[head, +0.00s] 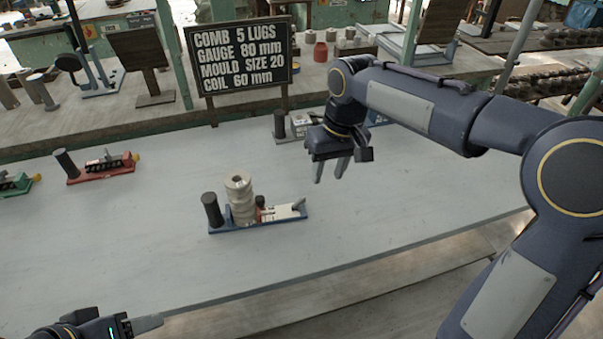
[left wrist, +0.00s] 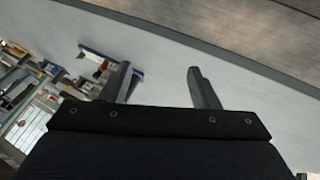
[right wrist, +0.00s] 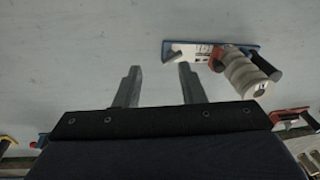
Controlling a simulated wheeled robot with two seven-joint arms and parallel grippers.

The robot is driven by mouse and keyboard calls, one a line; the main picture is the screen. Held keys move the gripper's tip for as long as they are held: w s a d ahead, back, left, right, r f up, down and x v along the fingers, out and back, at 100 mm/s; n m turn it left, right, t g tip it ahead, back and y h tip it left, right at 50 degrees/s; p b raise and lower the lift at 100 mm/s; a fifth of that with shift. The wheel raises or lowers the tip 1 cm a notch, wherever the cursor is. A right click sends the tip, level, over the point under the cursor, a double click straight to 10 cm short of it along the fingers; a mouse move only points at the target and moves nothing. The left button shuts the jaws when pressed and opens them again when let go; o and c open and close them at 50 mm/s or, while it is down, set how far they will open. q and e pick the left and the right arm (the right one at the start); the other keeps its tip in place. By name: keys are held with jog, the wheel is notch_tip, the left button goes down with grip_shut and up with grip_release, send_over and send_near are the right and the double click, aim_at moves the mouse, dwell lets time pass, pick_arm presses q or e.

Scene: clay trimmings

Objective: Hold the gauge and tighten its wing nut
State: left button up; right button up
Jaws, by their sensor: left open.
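The gauge with a blue base (head: 258,221) sits on the grey table's middle. It carries a black post, a stack of pale grey rings (head: 240,198), a small red-brown part and a white block with a grey lever; I cannot tell which part is the wing nut. It also shows in the right wrist view (right wrist: 178,48), upper right. My right gripper (head: 331,180) is open and empty, above and behind the gauge's right end. My left gripper (head: 150,325) is at the table's front edge, left of and nearer than the gauge; its fingers (left wrist: 160,80) are apart and empty.
A red-based unit (head: 98,176) and a green-based one (head: 14,185) stand at the left. Another unit with a black post (head: 280,127) stands at the back, partly behind my right gripper. A lettered board (head: 240,55) stands behind. The table's front is clear.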

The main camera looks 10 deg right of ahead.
pick_arm(q)
jog(key=shift+o, duration=0.2)
jog(key=shift+d+f+b, duration=0.3)
jog(key=shift+f+b, duration=0.05)
jog(key=shift+f, duration=0.2)
jog(key=n+g+y, duration=0.4)
jog(key=n+g, duration=0.1)
jog(key=n, duration=1.1)
send_near(212, 212)
jog(key=f, duration=0.1)
jog(key=w+f, duration=0.2)
jog(key=shift+a+f, duration=0.3)
jog(key=shift+f, duration=0.05)
jog(key=shift+w+f+g, duration=0.1)
jog(key=shift+f+g, duration=0.2)
jog(key=shift+f, duration=3.85)
pick_arm(e)
jog(key=w+a+f+g+h, duration=0.1)
jog(key=w+a+f, duration=0.3)
jog(key=w+a, duration=0.1)
jog(key=shift+w+f+n, duration=0.3)
jog(key=shift+w+n, duration=0.1)
jog(key=shift+w, duration=0.3)
